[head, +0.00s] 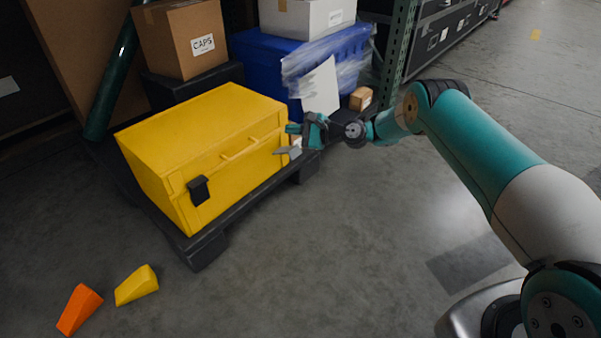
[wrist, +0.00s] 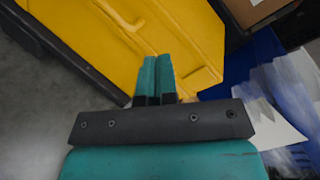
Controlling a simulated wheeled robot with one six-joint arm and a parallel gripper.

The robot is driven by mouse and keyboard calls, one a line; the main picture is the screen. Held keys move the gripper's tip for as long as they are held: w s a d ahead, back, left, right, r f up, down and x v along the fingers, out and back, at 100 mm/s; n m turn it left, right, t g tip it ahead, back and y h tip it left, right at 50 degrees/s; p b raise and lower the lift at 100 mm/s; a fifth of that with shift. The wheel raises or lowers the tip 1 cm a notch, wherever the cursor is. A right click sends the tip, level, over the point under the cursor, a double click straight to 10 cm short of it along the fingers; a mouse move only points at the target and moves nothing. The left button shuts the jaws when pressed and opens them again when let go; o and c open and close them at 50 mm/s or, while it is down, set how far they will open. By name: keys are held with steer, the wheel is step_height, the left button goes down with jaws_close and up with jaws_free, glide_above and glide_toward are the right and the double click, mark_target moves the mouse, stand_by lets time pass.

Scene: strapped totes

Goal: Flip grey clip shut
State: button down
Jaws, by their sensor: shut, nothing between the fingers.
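A yellow tote (head: 200,140) sits on a dark pallet, and its lid lies down. The grey clip (head: 286,151) is at the right end of the tote's front, partly behind my gripper. It looks like a flat flap sticking outward from the front. A black clip (head: 199,190) lies flat against the left part of the front. My gripper (head: 290,128) is shut and empty, at the tote's right front corner just above the grey clip; I cannot tell whether they touch. In the wrist view my shut fingers (wrist: 156,75) overlap the yellow tote (wrist: 140,35), and the grey clip cannot be made out.
The black pallet (head: 205,246) juts out below the tote. A blue bin (head: 262,57) with plastic wrap and cardboard boxes (head: 182,38) stand behind. A green rack post (head: 398,45) rises behind my arm. Orange (head: 79,309) and yellow (head: 136,285) wedges lie on otherwise open floor.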

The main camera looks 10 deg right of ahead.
steer(key=s+d+f+m+t+b, duration=0.1)
steer(key=s+d+f+m+t, duration=0.1)
steer(key=f, duration=0.5)
steer(key=s+d+f+m+t+b, duration=0.1)
steer(key=s+d+f+m+t, duration=0.2)
steer(key=f+m, duration=0.3)
steer(key=s+d+f+m+t+h+b, duration=0.1)
steer(key=s+d+f+m+t, duration=0.1)
steer(key=f, duration=0.5)
steer(key=s+d+m, duration=0.1)
steer(key=d+m, duration=0.1)
steer(key=m, duration=0.1)
steer(key=shift+s+d+f+m+t, duration=0.2)
steer(key=shift+d+f+m+t, duration=0.05)
steer(key=shift+f+m+t, duration=0.15)
steer(key=b, duration=1.5)
glide_toward(287, 153)
steer(key=shift+w+a+f, duration=0.15)
steer(key=shift+w+a, duration=0.15)
steer(key=shift+w, duration=0.5)
steer(key=shift+w+a+f, duration=0.1)
steer(key=shift+w+a, duration=0.25)
steer(key=shift+w, duration=0.45)
steer(key=shift+w+a+f, duration=0.15)
steer(key=shift+w+a, duration=0.15)
steer(key=shift+w, duration=0.5)
